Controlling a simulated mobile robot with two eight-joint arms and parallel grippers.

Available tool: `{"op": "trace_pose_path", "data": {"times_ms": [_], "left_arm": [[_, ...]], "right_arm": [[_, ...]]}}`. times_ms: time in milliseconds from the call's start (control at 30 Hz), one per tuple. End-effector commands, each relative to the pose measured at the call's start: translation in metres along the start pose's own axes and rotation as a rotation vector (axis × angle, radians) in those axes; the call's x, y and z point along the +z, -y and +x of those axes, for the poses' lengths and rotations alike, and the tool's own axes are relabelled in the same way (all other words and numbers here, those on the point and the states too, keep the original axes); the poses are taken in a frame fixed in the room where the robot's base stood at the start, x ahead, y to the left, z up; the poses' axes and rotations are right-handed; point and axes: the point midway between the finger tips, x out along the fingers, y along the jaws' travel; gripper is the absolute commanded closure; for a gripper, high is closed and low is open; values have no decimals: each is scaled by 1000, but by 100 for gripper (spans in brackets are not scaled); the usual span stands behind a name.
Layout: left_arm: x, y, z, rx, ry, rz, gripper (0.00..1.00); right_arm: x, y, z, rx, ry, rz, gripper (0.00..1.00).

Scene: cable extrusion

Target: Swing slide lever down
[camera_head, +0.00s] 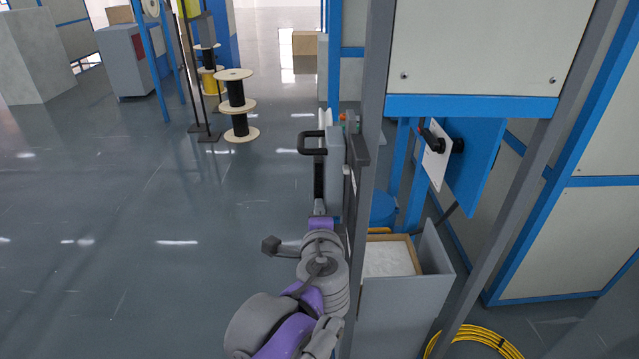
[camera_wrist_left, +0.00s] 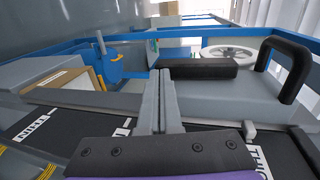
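My left gripper (camera_head: 347,172) is beside the grey box of the machine, with its arm coming up from the bottom. In the left wrist view its two grey fingers (camera_wrist_left: 160,95) lie together, with only a thin line between them. A black bar (camera_wrist_left: 202,72) lies at the fingertips, on the grey box; in the head view it is a dark bar (camera_head: 360,150). I cannot tell whether they touch. A black loop handle (camera_head: 311,143) stands out left of the box. I cannot tell which part is the slide lever. My right gripper is not in view.
A grey post (camera_head: 374,60) stands right by the gripper. A white plate with a black knob (camera_head: 436,152) is at the right. An open grey bin (camera_head: 400,310) holds a carton. Yellow cable (camera_head: 480,335) lies on the floor. The left floor is clear up to the wooden spools (camera_head: 237,104).

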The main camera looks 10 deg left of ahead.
Motion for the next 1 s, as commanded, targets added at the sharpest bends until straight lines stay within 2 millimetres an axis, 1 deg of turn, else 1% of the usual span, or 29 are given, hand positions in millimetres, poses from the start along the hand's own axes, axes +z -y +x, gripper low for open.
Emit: {"op": "trace_pose_path", "data": {"times_ms": [300,1000], "left_arm": [[1,-2,7,1,2,0,100],[1,-2,8,1,2,-1,100]], "right_arm": [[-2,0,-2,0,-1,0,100],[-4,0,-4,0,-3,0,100]]}}
